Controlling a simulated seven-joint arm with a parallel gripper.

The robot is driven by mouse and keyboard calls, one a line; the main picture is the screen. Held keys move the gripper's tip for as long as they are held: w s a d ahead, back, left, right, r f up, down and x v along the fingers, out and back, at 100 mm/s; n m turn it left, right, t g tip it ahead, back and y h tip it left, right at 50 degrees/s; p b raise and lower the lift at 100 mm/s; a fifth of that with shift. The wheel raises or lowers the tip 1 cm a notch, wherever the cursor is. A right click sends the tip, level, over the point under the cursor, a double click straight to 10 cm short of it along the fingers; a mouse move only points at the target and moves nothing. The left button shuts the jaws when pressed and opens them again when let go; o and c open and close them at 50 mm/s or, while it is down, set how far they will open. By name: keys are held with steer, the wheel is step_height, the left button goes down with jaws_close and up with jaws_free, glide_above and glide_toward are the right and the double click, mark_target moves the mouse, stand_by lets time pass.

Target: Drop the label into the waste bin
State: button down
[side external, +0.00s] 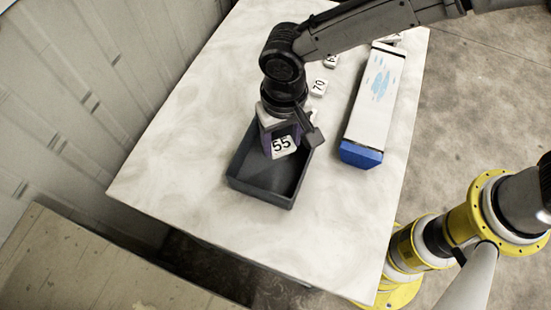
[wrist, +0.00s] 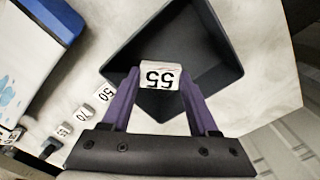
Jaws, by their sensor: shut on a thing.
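My gripper (side external: 279,146) is shut on a white label (side external: 283,147) marked 55. In the wrist view the label (wrist: 160,76) sits between the two purple fingers of my gripper (wrist: 159,80). The waste bin is a dark grey open box (side external: 262,199) on the table. In the wrist view the bin (wrist: 224,72) lies below and beyond the label. My gripper holds the label over the bin's opening. The part of the bin floor that shows looks empty; the rest is hidden behind my gripper and the label.
A long white core box with a blue end (side external: 361,153) lies to the right of the bin. Behind the bin stand several numbered white labels, one marked 70 (side external: 318,87), one marked 50 (wrist: 105,93). The marble-patterned table (side external: 190,130) is clear left of the bin.

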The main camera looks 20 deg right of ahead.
steer(key=shift+c, duration=0.4)
jaws_free()
step_height(320, 180, up, 14)
stand_by(0.3)
steer(key=shift+f, duration=0.1)
